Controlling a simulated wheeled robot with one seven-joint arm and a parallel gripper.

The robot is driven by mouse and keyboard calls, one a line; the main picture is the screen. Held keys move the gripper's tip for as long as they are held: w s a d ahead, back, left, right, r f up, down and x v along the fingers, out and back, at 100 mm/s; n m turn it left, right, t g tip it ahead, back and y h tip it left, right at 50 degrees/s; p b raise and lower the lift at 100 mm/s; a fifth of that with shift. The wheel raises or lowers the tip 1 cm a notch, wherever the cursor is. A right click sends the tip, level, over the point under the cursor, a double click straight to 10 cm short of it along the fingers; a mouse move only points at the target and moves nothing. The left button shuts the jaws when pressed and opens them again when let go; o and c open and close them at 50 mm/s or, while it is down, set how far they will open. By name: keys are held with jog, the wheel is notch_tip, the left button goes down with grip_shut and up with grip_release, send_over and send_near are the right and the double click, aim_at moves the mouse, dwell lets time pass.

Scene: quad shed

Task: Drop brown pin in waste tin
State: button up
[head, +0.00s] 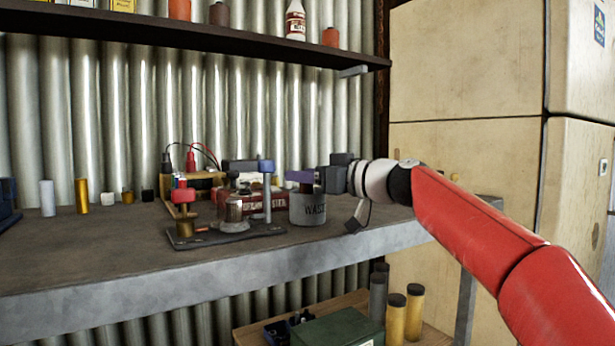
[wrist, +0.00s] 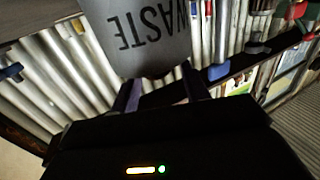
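The waste tin (head: 308,209) is a grey can lettered WASTE. It stands on the bench near its right end. It also shows upside down at the top of the wrist view (wrist: 150,35). My gripper (head: 299,176) reaches in from the right, with its purple fingers just above the tin's mouth. In the wrist view its two fingers (wrist: 160,88) stand apart, with nothing clearly seen held between them. A small brown piece (head: 306,187), likely the brown pin, shows at the tin's mouth under the fingers. Its lower part is hidden by the tin wall.
Left of the tin, a dark tray (head: 226,238) holds a glass jar (head: 234,210) and posts with red and blue tops. A red box (head: 270,202) stands behind. Several small cylinders stand farther left. A shelf (head: 200,34) hangs above; the bench front is clear.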

jog(key=shift+r+p, duration=0.45)
jog(key=shift+p, duration=0.15)
jog(key=shift+r+p, duration=0.5)
jog(key=shift+p, duration=0.1)
jog(key=shift+s+d+f+b, duration=0.35)
jog(key=shift+d+f+b, duration=0.3)
jog(key=shift+b, duration=0.25)
jog(key=b+v, duration=0.4)
jog(key=v, duration=0.6)
jog(key=shift+s+d+r, duration=0.15)
jog(key=shift+s+r, duration=0.05)
jog(key=shift+r, duration=0.05)
